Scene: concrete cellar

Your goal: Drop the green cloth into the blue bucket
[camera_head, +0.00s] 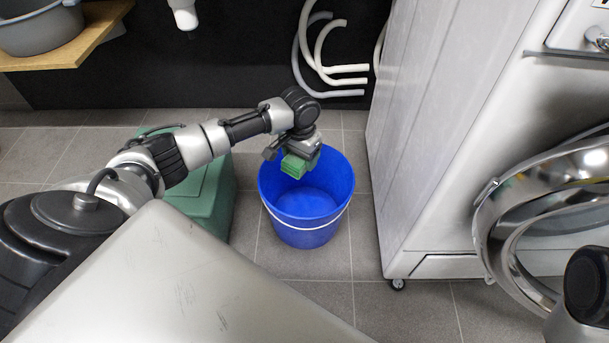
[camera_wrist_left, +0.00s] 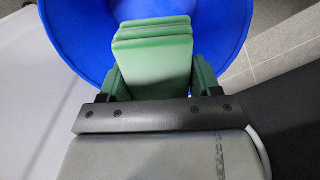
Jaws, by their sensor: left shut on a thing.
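The green cloth (camera_head: 294,168) is a folded, layered block, held in my left gripper (camera_head: 300,160) over the rim and opening of the blue bucket. In the left wrist view the cloth (camera_wrist_left: 153,58) sits between the two green fingers of my left gripper (camera_wrist_left: 160,82), which is shut on it. The blue bucket (camera_head: 306,228) stands upright on the tiled floor with its white handle hanging at the front. Its inside looks empty where I can see it. The bucket's blue wall (camera_wrist_left: 75,35) fills the background beyond the cloth in the wrist view. My right gripper is not in view.
A green box (camera_head: 212,205) stands left of the bucket, partly under my left arm. A white machine (camera_head: 440,120) with an open round door (camera_head: 500,245) stands at the right. A wooden shelf (camera_head: 85,45) holds grey basins (camera_head: 45,32). Pale hoses (camera_head: 318,60) hang at the back.

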